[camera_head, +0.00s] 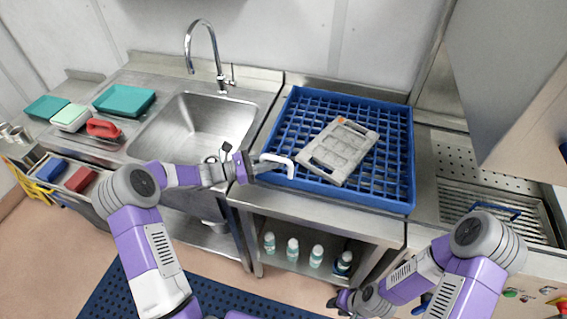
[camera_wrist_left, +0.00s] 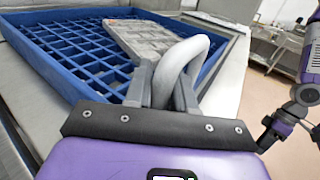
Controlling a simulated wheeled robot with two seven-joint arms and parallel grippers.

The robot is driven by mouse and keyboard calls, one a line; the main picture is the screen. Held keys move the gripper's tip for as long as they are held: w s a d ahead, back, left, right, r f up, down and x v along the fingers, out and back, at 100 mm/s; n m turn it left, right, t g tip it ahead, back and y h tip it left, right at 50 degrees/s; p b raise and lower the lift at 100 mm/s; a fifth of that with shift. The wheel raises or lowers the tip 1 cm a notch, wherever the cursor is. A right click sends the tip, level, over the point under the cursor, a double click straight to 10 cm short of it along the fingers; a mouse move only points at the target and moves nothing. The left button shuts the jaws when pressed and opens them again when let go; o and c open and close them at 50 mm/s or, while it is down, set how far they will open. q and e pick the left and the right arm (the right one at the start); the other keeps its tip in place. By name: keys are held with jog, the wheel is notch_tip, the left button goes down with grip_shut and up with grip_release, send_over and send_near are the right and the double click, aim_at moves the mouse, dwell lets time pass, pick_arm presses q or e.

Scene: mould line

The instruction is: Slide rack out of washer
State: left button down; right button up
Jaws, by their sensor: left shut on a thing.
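The blue rack (camera_head: 392,150) lies flat on the steel table between the sink and the washer, and its grid also shows in the left wrist view (camera_wrist_left: 70,50). A pale grey mould plate (camera_head: 340,152) with shallow pockets lies in the rack. A white loop handle (camera_head: 284,161) is at the rack's near left side. My left gripper (camera_head: 264,165) is shut on this handle, and the fingers clasp it in the left wrist view (camera_wrist_left: 172,92). My right gripper (camera_head: 345,301) hangs low in front of the table, away from the rack; its jaws are too small to read.
The washer's raised steel hood (camera_head: 508,75) stands at the right, above a slotted bed (camera_head: 487,190). A sink (camera_head: 200,125) with a tap is at the left. Several bottles (camera_head: 292,250) stand on the shelf below the table. Teal trays (camera_head: 124,100) sit left of the sink.

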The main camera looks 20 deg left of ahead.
pick_arm(q)
jog(key=a, duration=0.4)
jog(key=shift+w+a, duration=0.1)
jog(key=c, duration=1.1)
grip_release()
jog(key=shift+a, duration=0.15)
jog(key=shift+o, duration=0.2)
jog(key=v, duration=0.7)
jog(key=shift+a, duration=0.25)
jog(key=shift+s, duration=0.25)
